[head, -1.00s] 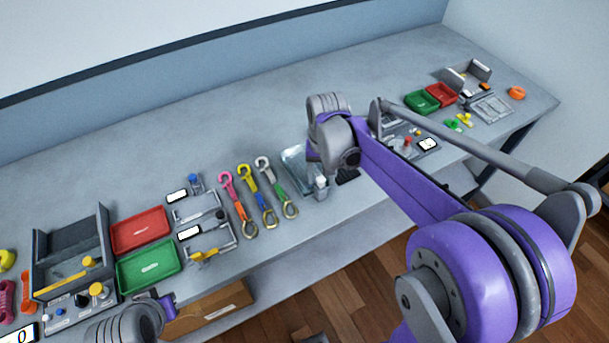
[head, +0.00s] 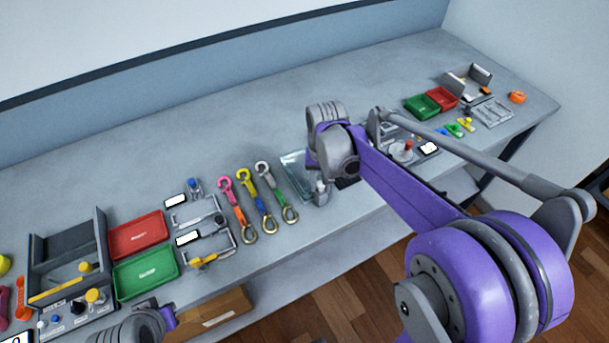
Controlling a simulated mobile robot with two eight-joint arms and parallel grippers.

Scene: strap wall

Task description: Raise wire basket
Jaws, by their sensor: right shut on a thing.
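A pale, glassy-grey tray-like thing (head: 294,168), which I take for the wire basket, is near the middle of the bench. Its right side is hidden behind my right wrist, and I cannot make out any wire mesh. My right gripper (head: 321,190) points down at its right front corner, mostly covered by my own purple and grey arm. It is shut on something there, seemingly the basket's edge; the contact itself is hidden.
Left of the basket lie several coloured straps with hooks (head: 245,200), then clamp fixtures (head: 205,235), red (head: 137,236) and green (head: 147,271) trays and a grey box (head: 68,250). Right of my arm are a red knob (head: 408,146) and small trays. The bench's back strip is clear.

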